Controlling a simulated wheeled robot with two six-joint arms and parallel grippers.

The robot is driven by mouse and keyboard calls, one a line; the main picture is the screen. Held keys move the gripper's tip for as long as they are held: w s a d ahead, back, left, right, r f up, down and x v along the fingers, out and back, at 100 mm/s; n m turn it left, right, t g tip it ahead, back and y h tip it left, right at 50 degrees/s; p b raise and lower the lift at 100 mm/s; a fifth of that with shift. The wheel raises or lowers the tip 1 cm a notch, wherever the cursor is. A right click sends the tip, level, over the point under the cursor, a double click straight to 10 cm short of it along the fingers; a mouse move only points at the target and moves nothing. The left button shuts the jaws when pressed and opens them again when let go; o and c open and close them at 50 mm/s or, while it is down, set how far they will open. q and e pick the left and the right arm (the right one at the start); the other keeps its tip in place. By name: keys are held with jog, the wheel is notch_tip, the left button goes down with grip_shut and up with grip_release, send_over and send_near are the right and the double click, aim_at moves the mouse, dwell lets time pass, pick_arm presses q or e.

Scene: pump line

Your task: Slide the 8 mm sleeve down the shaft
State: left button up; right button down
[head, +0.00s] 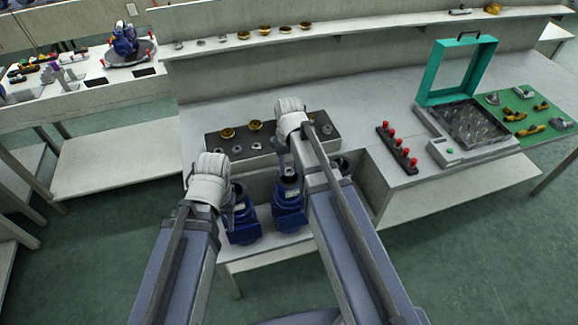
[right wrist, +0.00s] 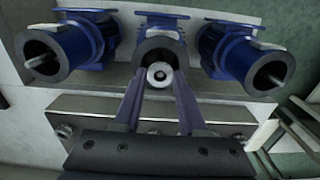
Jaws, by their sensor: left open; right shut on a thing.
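My right gripper (right wrist: 159,84) is shut on a small silver sleeve (right wrist: 158,75), a ring with a pale centre. In the right wrist view it lies in line with the dark end face of the middle blue motor (right wrist: 172,46). That motor's shaft is hidden behind the sleeve, so I cannot tell whether the sleeve is around it. In the head view my right gripper (head: 285,158) is just above this motor (head: 290,208), with the sleeve not discernible. My left gripper (head: 231,203) is open beside the left blue motor (head: 243,224).
Blue motors with bare shafts flank the middle one, left (right wrist: 62,52) and right (right wrist: 248,60). A dark parts tray (head: 215,138) lies behind my grippers. A red-knobbed rack (head: 396,148) and a teal-framed box (head: 421,78) stand to the right. The worktop between is clear.

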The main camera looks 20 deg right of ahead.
jog(key=shift+f, duration=0.25)
dwell(0.3)
jog(key=shift+c, duration=1.9)
grip_release()
jog(key=shift+r, duration=0.15)
notch_tip(320, 180, up, 8)
jog(key=p, duration=0.7)
jog(key=shift+f, duration=0.2)
